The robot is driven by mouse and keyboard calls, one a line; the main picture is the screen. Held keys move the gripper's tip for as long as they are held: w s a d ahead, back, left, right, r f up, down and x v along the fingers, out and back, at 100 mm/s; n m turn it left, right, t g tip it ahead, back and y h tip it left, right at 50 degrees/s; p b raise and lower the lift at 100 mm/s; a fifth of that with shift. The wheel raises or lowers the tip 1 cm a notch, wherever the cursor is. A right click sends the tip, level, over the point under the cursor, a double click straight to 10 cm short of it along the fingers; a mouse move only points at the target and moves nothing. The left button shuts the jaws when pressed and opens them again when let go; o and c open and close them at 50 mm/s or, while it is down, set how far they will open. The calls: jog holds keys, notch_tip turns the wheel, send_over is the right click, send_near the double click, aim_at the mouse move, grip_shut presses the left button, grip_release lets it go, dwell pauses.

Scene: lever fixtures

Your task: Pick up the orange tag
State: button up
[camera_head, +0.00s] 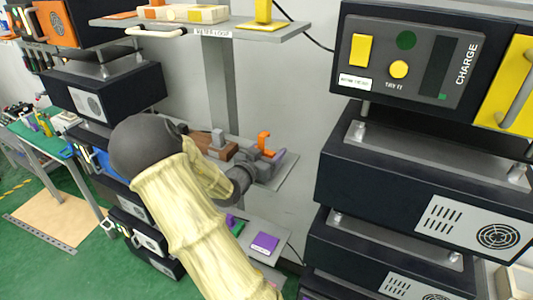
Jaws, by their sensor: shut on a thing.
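The orange tag (264,141) is a small upright orange piece at the middle shelf, in the head view. My gripper (263,161) is at the tag's lower part, with its jaws shut on it. The fingers hide part of the tag's lower end. I cannot tell whether the tag still touches the shelf.
The grey middle shelf (284,178) also carries a brown block (220,150) and a purple piece (280,155). An upper shelf (281,32) holds a yellow upright piece (263,11). A lower shelf has a purple square (265,243). Dark equipment boxes (410,180) stand at right.

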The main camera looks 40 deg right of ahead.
jog(key=shift+b, duration=0.5)
jog(key=b+v, duration=0.4)
jog(key=v, duration=1.4)
jog(key=shift+r, duration=0.25)
